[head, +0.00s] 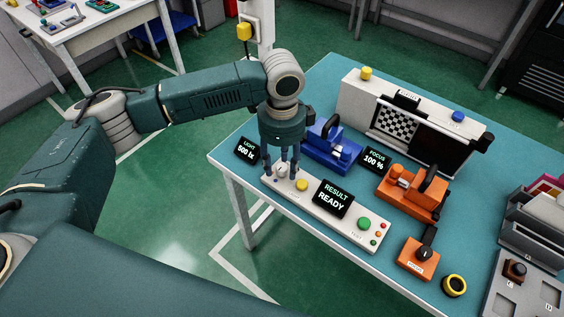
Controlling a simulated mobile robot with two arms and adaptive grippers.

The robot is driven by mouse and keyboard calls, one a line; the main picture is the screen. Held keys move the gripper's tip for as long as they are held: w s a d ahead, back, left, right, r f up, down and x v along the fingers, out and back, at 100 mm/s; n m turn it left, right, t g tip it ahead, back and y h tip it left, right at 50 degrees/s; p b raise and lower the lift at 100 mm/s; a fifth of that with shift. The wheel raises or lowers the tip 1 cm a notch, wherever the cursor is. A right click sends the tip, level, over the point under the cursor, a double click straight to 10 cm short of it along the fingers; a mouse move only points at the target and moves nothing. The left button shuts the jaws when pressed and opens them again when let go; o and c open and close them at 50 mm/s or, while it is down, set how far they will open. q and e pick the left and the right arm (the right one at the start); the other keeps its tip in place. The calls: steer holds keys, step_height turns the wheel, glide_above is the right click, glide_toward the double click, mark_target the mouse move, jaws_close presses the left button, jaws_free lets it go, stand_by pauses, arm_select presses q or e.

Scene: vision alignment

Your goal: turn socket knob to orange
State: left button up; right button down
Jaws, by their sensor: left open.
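My left gripper (281,167) points down over the left end of a white control panel (332,221). It is open, with its fingers around a small pale knob (281,172) on that panel; I cannot tell whether they touch it. The knob's label and pointer are too small to read. A blue fixture (332,148) stands just behind the gripper, and an orange fixture (410,191) stands further right. An orange box (417,258) with a black handle on top sits near the front edge; its label is unreadable. My right gripper is out of view.
The panel also carries a yellow button (302,185), a green button (364,223) and a display reading "RESULT READY" (333,198). Displays for light (246,150) and focus (375,159) stand nearby. A white checkerboard unit (361,101) stands behind. Grey trays (541,230) are at right.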

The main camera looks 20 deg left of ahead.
arm_select(q)
steer(key=c, duration=0.3)
jaws_close()
steer(key=shift+r, duration=0.1)
steer(key=shift+r+m+p, duration=0.1)
steer(key=shift+m+p, duration=0.3)
steer(key=shift+p, duration=0.35)
steer(key=m+p, duration=0.3)
steer(key=p, duration=0.1)
steer(key=shift+r+m+p, duration=0.1)
steer(key=shift+m+p, duration=0.3)
steer(key=m+p, duration=0.2)
steer(key=m, duration=0.1)
steer(key=shift+m, duration=0.3)
steer(key=shift+f+m+p, duration=0.2)
steer(key=shift+m+p, duration=0.8)
steer(key=shift+m, duration=0.6)
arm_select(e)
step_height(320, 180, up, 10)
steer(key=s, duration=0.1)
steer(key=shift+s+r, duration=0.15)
arm_select(q)
steer(key=shift+m, duration=0.3)
